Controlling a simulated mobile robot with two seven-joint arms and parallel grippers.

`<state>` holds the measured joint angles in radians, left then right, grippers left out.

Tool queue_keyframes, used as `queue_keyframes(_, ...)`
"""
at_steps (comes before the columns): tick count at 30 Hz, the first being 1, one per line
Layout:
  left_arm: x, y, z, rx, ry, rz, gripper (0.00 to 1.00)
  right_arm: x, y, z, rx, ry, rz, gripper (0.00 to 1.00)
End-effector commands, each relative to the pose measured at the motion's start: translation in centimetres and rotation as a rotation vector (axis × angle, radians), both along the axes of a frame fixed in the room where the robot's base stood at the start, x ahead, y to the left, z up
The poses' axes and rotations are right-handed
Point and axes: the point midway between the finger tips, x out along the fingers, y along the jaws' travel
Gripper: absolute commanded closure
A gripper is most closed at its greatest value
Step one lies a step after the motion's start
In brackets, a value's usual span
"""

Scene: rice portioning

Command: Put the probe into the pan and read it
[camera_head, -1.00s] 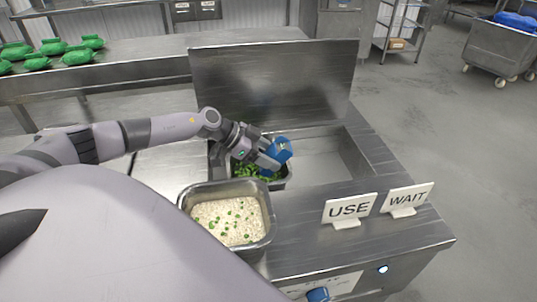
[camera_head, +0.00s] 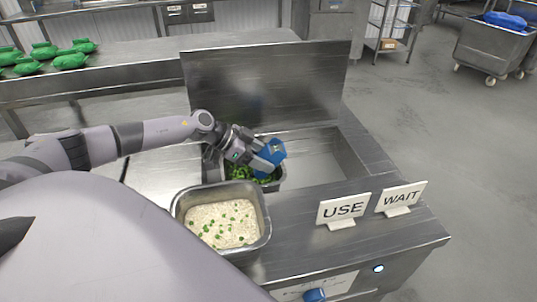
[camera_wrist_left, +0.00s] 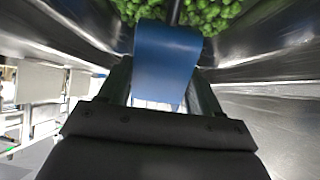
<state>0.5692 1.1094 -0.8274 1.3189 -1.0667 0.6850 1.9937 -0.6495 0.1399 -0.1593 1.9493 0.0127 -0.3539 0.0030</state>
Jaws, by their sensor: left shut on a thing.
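My left gripper (camera_head: 262,160) is shut on a blue probe (camera_head: 272,153) above the back pan of green vegetables (camera_head: 281,181). In the left wrist view the blue probe body (camera_wrist_left: 165,60) sits between the fingers, and its dark shaft runs toward the green pieces (camera_wrist_left: 207,14). I cannot tell whether its tip is in them. Any readout on the probe is not legible. A front pan (camera_head: 266,232) holds pale rice with scattered green bits. My right gripper is not in view.
The steel counter has an open well (camera_head: 325,160) to the right of the pans and a raised lid (camera_head: 265,90) behind. A USE sign (camera_head: 343,209) and a WAIT sign (camera_head: 402,197) stand at the right. Green bundles (camera_head: 70,61) lie on the back table.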

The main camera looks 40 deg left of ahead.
Motion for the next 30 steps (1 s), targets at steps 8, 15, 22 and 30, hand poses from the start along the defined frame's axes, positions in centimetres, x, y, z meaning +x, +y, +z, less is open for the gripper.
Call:
queue_keyframes(8, 0.0, 0.0, 0.0, -0.001, -0.001, 0.000, 0.67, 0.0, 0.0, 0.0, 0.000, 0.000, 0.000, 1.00)
queue_keyframes(15, 0.0, 0.0, 0.1, -0.001, -0.001, 0.000, 0.67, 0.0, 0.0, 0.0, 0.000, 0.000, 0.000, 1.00)
queue_keyframes(22, 0.0, 0.0, 0.3, 0.000, -0.002, 0.000, 0.67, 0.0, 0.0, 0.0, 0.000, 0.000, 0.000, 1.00)
queue_keyframes(30, 0.0, 0.0, 2.9, 0.001, -0.003, -0.001, 0.67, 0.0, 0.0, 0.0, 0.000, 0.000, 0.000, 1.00)
